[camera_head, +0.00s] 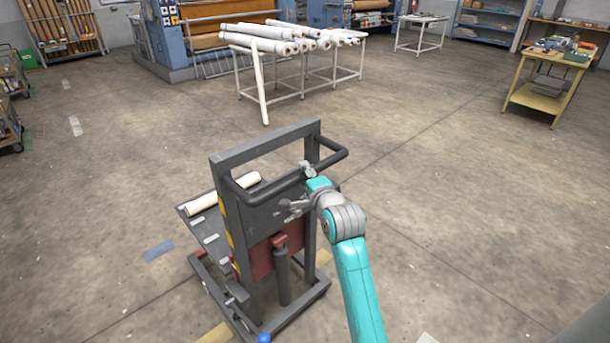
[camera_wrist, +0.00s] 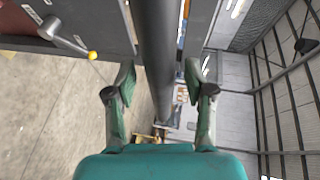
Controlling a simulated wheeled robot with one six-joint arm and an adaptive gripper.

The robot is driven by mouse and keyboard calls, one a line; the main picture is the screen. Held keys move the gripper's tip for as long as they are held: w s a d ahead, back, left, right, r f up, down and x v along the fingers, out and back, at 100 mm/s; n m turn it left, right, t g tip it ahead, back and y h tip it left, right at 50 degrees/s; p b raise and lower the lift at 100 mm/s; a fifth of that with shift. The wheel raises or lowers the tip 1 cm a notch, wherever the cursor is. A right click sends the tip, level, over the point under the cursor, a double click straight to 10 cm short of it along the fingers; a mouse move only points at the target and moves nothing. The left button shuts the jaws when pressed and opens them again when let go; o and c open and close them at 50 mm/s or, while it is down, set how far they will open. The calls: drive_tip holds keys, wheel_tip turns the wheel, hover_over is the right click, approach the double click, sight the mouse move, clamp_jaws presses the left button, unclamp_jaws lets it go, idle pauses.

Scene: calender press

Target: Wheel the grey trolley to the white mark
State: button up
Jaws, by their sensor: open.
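The grey trolley (camera_head: 232,160) stands upright in the middle foreground of the head view, with a dark push handle (camera_head: 262,186) on its near side. A cream roll (camera_head: 222,195) lies on its platform. My gripper (camera_head: 308,170) is at the right part of the handle. In the wrist view my gripper (camera_wrist: 159,76) is open, and the dark handle bar (camera_wrist: 158,40) runs between its two fingers, with a gap visible on each side. White marks lie on the floor: two at the left (camera_head: 75,126) (camera_head: 65,84) and one, partly cut off, at the bottom edge (camera_head: 428,338).
A blue floor patch (camera_head: 158,251) lies left of the trolley, and a yellow one (camera_head: 215,333) in front. A white table (camera_head: 300,88) with several rolls stands behind, one roll leaning to the floor. A yellow workbench (camera_head: 535,97) is at right. Open floor surrounds the trolley.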

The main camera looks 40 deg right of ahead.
drive_tip(key=shift+w+d+f, duration=0.1)
drive_tip(key=shift+w+d, duration=0.1)
drive_tip(key=shift+w, duration=0.45)
clamp_jaws()
drive_tip(key=shift+s, duration=0.1)
